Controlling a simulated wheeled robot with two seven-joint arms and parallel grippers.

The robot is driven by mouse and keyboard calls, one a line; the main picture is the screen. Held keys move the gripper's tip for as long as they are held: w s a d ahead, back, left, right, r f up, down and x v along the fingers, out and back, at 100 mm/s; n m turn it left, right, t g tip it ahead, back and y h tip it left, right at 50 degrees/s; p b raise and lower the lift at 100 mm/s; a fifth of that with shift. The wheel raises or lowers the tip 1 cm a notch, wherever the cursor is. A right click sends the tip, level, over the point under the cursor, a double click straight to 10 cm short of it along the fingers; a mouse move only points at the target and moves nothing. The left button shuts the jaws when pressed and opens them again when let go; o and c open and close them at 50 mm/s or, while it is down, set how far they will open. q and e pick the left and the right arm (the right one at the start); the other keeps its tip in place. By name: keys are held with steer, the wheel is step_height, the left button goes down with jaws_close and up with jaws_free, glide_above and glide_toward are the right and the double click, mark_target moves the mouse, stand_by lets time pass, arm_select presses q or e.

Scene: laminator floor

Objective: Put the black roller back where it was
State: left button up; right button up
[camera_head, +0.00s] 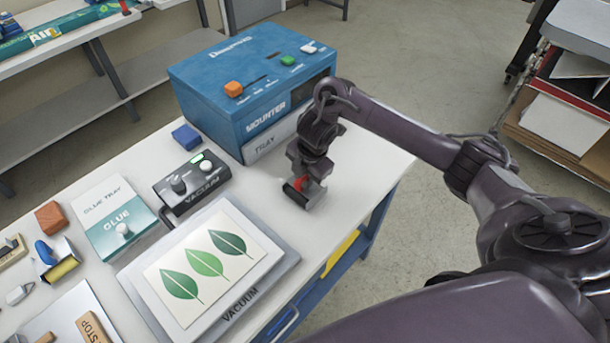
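My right gripper (306,178) reaches down over the right end of the white table, just in front of the blue mounter box. It is shut on the black roller (296,195), whose red part shows between the fingers. The dark cylinder of the roller is at or just above the tabletop; I cannot tell if it touches. The fingers hide much of the roller. My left gripper is not in view.
The blue mounter (225,85) stands behind. The vacuum plate (290,262) carries a sheet with three leaves. A vacuum control box (190,185), glue tray (112,215), blue block (186,136) and brown block (51,217) stand left. Bare tabletop (255,195) lies left of the gripper.

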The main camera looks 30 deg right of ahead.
steer(key=shift+s+f, duration=0.35)
steer(key=shift+f, duration=0.05)
step_height(320, 180, up, 14)
steer(key=s+d+p, duration=0.1)
steer(key=p, duration=0.4)
steer(key=shift+s+f, duration=0.15)
steer(key=shift+f, duration=0.1)
steer(key=shift+f, duration=0.1)
